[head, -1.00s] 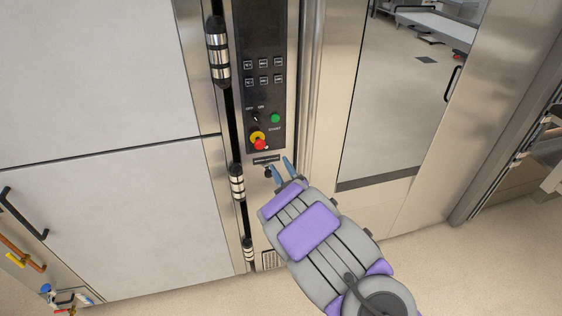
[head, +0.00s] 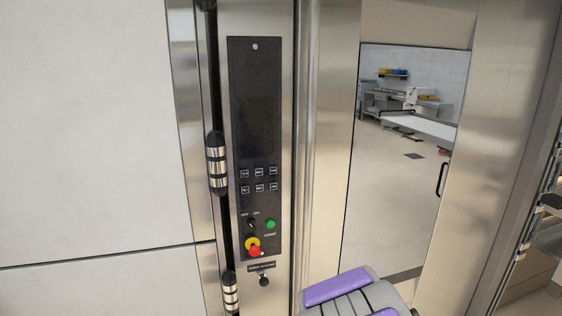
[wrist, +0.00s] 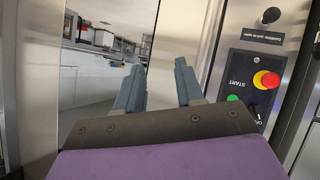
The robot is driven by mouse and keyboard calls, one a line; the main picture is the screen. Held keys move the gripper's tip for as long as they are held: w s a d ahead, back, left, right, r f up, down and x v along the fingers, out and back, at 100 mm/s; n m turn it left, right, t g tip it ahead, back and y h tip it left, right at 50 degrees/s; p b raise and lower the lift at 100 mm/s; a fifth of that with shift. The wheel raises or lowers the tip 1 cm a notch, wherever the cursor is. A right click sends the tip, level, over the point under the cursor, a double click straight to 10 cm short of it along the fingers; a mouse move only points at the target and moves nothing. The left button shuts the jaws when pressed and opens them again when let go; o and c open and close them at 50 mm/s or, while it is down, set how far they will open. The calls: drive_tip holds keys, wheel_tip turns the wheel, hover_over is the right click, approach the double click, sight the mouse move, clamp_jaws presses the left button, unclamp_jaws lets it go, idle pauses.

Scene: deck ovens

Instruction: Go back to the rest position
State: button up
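My gripper (wrist: 160,68) shows in the wrist view with its two blue-grey fingers apart and nothing held between them. In the head view only the purple and grey arm housing (head: 345,290) shows at the bottom edge; the fingers are out of frame. The black oven control panel (head: 255,135) is up and left of the housing, with a green button (head: 270,224), a red and yellow stop knob (head: 253,250) and small keys. In the wrist view the panel (wrist: 245,68) appears upside down to the right of the fingers, apart from them.
A glass oven door (head: 400,190) with a black handle (head: 441,180) stands right of the panel, with a kitchen showing in it. A large pale panel (head: 90,120) fills the left. A small black knob (head: 264,281) sits below the control panel.

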drive_tip(key=s+a+r+m+g+y, duration=0.1)
drive_tip(key=s+g, duration=0.6)
drive_tip(key=s, duration=1.4)
drive_tip(key=s+a+r+m+g+y, duration=0.1)
drive_tip(key=s+g, duration=0.5)
drive_tip(key=s, duration=1.5)
wheel_tip(320, 180, up, 2)
drive_tip(key=shift+s+a+r+m+g, duration=0.1)
drive_tip(key=shift+s+a+m+g, duration=0.2)
drive_tip(key=shift+s+a+g, duration=0.15)
drive_tip(key=shift+w+a, duration=0.1)
drive_tip(key=shift+a, duration=0.05)
